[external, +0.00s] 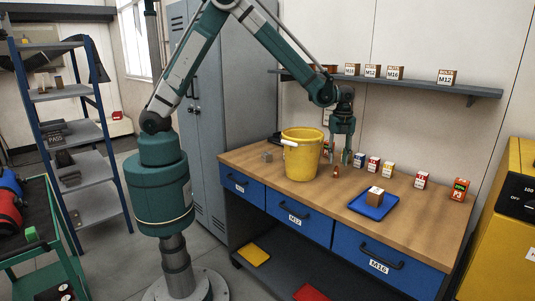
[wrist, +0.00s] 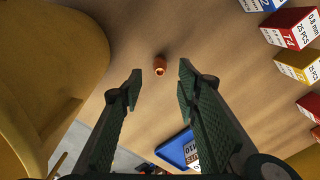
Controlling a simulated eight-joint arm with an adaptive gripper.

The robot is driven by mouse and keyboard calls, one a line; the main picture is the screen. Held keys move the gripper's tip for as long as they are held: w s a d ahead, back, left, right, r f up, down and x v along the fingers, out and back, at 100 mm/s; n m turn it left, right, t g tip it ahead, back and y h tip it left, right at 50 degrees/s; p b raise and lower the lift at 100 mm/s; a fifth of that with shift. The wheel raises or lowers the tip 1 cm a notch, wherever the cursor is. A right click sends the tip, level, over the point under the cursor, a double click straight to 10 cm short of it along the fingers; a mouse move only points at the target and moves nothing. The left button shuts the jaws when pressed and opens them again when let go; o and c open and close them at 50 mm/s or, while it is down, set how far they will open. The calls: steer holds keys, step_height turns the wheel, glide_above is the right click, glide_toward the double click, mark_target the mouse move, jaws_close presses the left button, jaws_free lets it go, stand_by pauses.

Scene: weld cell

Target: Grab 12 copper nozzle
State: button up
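A small copper nozzle (wrist: 160,65) stands on the wooden bench top in the wrist view, between and just beyond my fingertips. A small copper-coloured piece, seemingly the same nozzle (external: 336,171), shows in the external view, right of the yellow bucket. My gripper (external: 346,158) hangs over the bench, pointing down. In the wrist view my gripper (wrist: 160,72) is open, with a finger on each side of the nozzle and nothing held. The nozzle looks apart from both fingers. I cannot tell the exact height gap. No number is readable on the nozzle.
The yellow bucket (external: 301,157) stands close left of my gripper; its wall also shows in the wrist view (wrist: 50,70). Several small labelled boxes (external: 388,168) stand to the right. A blue tray (external: 366,208) holds a box nearer the bench front. A wall shelf (external: 425,85) runs above.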

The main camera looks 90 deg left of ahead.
mark_target(336, 177)
steer(key=shift+f, duration=0.75)
steer(key=shift+f, duration=0.15)
steer(key=shift+a+f, duration=0.1)
steer(key=shift+f, duration=2.35)
steer(key=c, duration=0.9)
